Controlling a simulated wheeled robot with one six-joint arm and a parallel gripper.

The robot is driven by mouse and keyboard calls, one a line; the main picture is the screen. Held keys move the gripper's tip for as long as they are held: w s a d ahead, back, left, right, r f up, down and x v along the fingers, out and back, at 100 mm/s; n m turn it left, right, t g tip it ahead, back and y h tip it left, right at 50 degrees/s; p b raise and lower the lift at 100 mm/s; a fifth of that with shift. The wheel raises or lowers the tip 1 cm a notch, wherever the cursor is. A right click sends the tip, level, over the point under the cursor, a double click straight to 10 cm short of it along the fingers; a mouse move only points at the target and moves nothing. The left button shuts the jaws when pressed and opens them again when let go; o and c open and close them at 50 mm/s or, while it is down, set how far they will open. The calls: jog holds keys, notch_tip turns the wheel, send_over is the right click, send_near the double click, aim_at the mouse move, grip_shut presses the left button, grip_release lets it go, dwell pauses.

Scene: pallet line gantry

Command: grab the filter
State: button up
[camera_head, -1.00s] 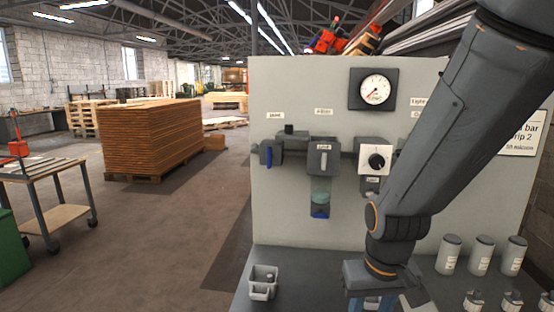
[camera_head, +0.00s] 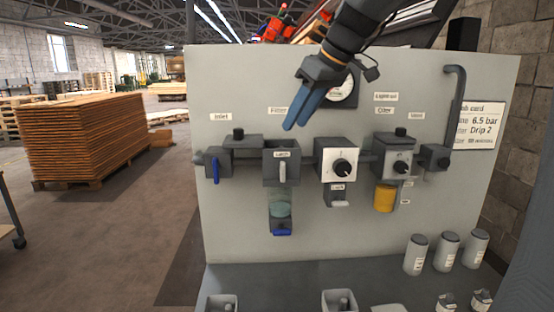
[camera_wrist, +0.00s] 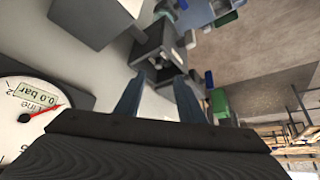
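The filter unit (camera_head: 281,164) is a dark grey block on the panel below the label "Filter". A light latch handle hangs on its front. Below it is a clear greenish bowl (camera_head: 280,205) with a blue piece at the bottom. My gripper (camera_head: 297,125) is in front of the upper panel, above the filter block and apart from it, fingers slanting down and left. In the wrist view my gripper (camera_wrist: 160,88) shows its two blue fingers spread with a gap. It holds nothing visible. Dark panel blocks lie beyond the fingertips.
A knob unit (camera_head: 337,161) and an oiler with a yellow bowl (camera_head: 384,198) are right of the filter. A blue-handled inlet valve (camera_head: 217,165) is left. My arm partly covers the gauge, which shows in the wrist view (camera_wrist: 28,112). Several white canisters (camera_head: 447,251) stand on the shelf.

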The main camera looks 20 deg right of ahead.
aim_at(281, 146)
jog(key=shift+p+x, duration=1.8)
jog(key=shift+x, duration=2.15)
jog(key=shift+w+r, duration=0.1)
jog(key=shift+w, duration=0.1)
jog(key=shift+c, duration=0.4)
jog(key=shift+d, duration=0.1)
grip_shut()
